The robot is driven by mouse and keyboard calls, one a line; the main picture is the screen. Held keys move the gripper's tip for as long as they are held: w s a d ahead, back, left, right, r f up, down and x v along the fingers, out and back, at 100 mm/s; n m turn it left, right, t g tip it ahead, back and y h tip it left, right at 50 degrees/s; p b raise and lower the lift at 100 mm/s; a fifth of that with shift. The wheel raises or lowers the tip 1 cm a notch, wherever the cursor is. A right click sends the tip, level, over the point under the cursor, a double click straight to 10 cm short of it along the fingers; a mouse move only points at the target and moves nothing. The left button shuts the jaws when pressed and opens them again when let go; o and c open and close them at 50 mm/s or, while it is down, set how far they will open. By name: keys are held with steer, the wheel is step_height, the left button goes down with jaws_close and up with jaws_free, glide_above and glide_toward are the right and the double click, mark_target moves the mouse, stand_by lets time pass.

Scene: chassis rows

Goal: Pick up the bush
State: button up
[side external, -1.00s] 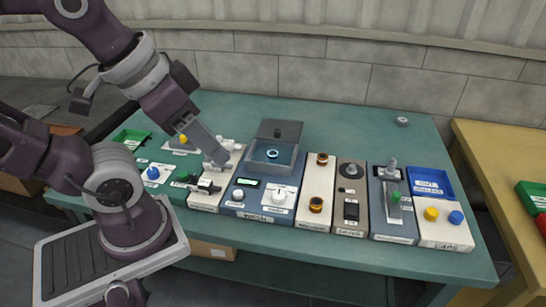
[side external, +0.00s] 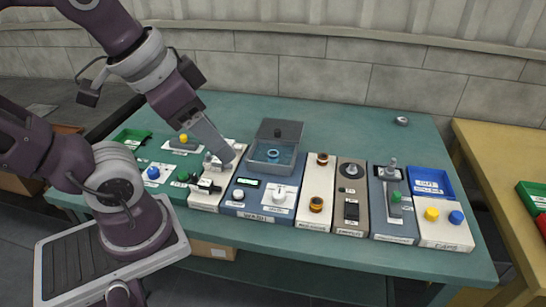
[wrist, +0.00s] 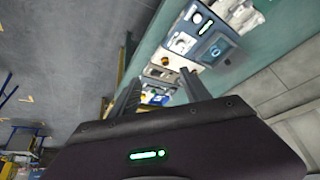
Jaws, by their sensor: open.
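No label I can read names the bush. A small blue-looking ring (side external: 273,156) sits inside the open-lidded grey basin (side external: 254,164) of the wash unit. Two dark ring-shaped parts with orange-brown colour, a rear one (side external: 322,158) and a front one (side external: 316,204), are on the white unit to its right. My gripper (side external: 230,155) is above the white unit just left of the basin, with its fingers pointing down to the right. In the wrist view its two fingers (wrist: 162,92) are apart, and I see nothing held between them.
The basin's raised lid (side external: 279,131) stands at its back. A grey-brown unit (side external: 351,197), a slider unit and a blue tray (side external: 431,183) stand to the right. A green tray (side external: 131,138) is at the far left. The table's back strip (side external: 350,115) is mostly clear.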

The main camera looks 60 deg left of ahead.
steer(key=w+a+m+g, duration=0.1)
steer(key=w+a+m, duration=0.25)
steer(key=w, duration=0.55)
steer(key=m+g, duration=0.4)
steer(key=m, duration=1)
glide_above(273, 155)
steer(key=f, duration=2.1)
steer(key=shift+w+a+f, duration=0.2)
steer(key=shift+w+f, duration=0.05)
steer(key=f, duration=0.6)
steer(key=shift+s+d+f, duration=0.25)
steer(key=shift+s, duration=0.05)
steer(key=shift+f, duration=0.25)
jaws_close()
